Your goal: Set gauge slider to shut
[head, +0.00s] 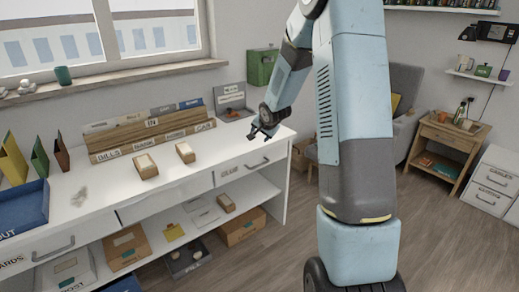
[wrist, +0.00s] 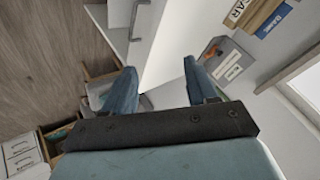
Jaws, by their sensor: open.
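A grey stand with an upright labelled plate (head: 230,97) is at the back right corner of the white desk. It may be the gauge, but I cannot tell. It also shows as a grey labelled box (wrist: 228,66) in the wrist view, to the right of my fingers. A small brownish part is at its base in the head view; I cannot make out a slider or its setting. My gripper (head: 263,131) is open and empty above the desk's right end, right of and in front of the stand. Its two fingers (wrist: 160,83) are wide apart in the wrist view.
A wooden letter sorter (head: 150,141) stands left of the grey stand. Two small boxes (head: 146,166) (head: 185,152) sit in front of it. A green box (head: 262,66) hangs on the wall behind. The desktop (head: 215,160) near my gripper is mostly clear.

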